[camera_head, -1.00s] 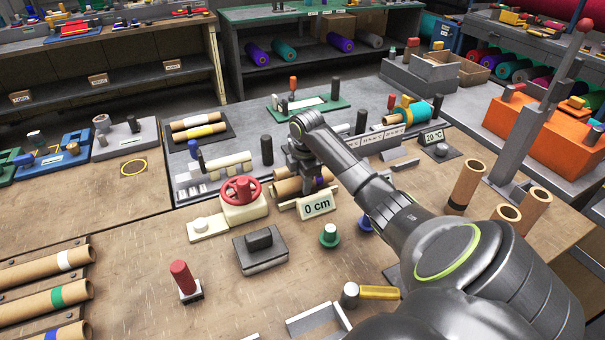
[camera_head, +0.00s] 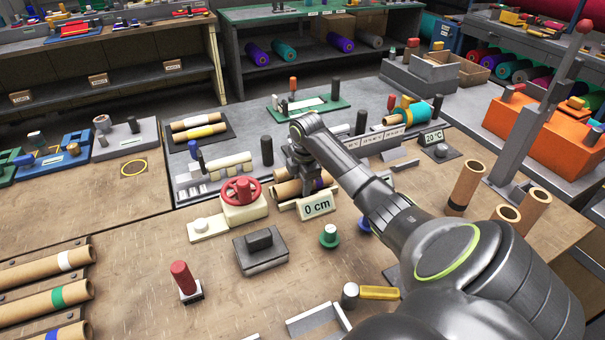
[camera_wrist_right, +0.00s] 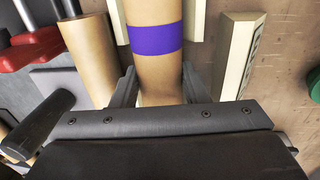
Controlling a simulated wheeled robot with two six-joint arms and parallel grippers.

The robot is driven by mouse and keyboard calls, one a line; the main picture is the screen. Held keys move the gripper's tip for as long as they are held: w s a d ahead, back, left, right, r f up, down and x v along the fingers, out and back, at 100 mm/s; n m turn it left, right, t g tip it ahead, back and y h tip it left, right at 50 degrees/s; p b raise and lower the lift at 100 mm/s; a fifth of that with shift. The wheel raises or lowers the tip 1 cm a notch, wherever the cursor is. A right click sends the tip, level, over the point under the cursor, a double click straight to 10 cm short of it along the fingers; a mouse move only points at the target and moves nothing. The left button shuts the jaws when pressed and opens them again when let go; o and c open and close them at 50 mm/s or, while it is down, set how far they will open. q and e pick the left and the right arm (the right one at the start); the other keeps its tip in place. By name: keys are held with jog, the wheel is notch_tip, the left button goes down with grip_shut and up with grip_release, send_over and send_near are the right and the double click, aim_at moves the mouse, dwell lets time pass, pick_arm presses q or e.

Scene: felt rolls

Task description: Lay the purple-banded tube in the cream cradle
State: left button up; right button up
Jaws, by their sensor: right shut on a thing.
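The purple-banded tube (camera_wrist_right: 156,60) is tan cardboard with a purple band. It also shows in the head view (camera_head: 285,191), partly hidden under my right gripper. My right gripper (camera_head: 303,174) is shut on this tube, and its fingers straddle it in the wrist view (camera_wrist_right: 155,90). Cream strips of the cradle (camera_wrist_right: 197,40) run along both sides of the tube in the wrist view. The tube lies over or between them; I cannot tell whether it rests on the cradle. My left gripper is not in view.
A second tan tube (camera_wrist_right: 88,60) lies just left of the held one.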

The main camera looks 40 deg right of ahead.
jog(key=shift+f, duration=0.35)
dwell(0.6)
jog(key=o, duration=1.4)
jog(key=r, duration=0.3)
jog(key=s+r, duration=0.1)
jog(key=r, duration=0.6)
jog(key=shift+s+a+r, duration=0.15)
jog(key=shift+r, duration=0.2)
jog(key=r+p, duration=0.1)
jog(key=r, duration=0.1)
jog(key=r+p, duration=0.1)
jog(key=r, duration=0.1)
jog(key=s+r+p, duration=0.1)
jog(key=r+p, duration=0.1)
jog(key=shift+a+r, duration=0.15)
jog(key=shift+r, duration=0.15)
